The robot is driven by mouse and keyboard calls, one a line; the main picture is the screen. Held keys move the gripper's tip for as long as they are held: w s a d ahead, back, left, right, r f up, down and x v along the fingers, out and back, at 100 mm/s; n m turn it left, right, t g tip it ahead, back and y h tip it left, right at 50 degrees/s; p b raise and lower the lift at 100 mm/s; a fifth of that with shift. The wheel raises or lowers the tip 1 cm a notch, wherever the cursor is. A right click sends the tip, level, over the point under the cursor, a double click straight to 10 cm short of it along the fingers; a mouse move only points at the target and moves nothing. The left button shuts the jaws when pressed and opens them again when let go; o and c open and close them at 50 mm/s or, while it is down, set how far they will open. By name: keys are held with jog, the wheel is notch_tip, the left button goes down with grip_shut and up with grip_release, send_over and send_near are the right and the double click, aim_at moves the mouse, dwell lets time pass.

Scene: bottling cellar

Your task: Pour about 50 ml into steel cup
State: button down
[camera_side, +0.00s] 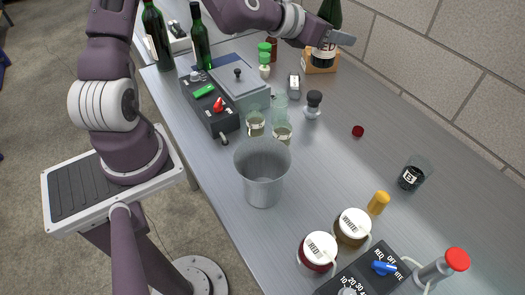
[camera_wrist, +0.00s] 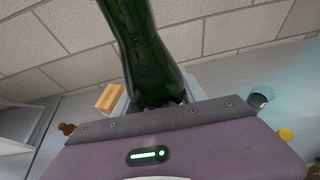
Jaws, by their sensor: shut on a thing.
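A wide, open steel cup (camera_side: 262,182) stands upright on the bench near the middle of the side view. Its inside floor is hidden. My gripper (camera_side: 326,38) is shut on a dark green bottle (camera_side: 330,12) labelled RED, at the back of the bench, well away from the steel cup. The bottle looks nearly upright and its top is cut off by the frame. In the wrist view the bottle (camera_wrist: 148,50) rises from between the fingers, which are mostly hidden behind the gripper body. I cannot see the liquid level or any stream.
A wooden block (camera_side: 320,66) is behind the bottle. RED and WHITE jars (camera_side: 318,252) stand in front.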

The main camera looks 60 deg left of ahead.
jog(key=s+d+f+m+g+h, duration=0.2)
jog(key=d+f+m+g+h, duration=0.5)
jog(key=d+f+m+h, duration=0.45)
jog(key=s+d+f+m+g, duration=0.3)
jog(key=s+d+m+g, duration=0.1)
jog(key=s+m+g, duration=0.55)
jog(key=s+a+r+m+g+y, duration=0.2)
jog(key=s+r+m+g+y, duration=0.15)
jog(key=m+g, duration=0.4)
jog(key=s+a+m+g+y, duration=0.3)
jog(key=s+a+m+y, duration=0.2)
jog(key=a, duration=0.6)
jog(key=shift+s+a+f+m+y, duration=0.3)
jog(key=shift+m+y, duration=0.35)
jog(key=shift+y, duration=0.55)
jog(key=shift+w+r, duration=0.1)
jog(key=shift+w, duration=0.1)
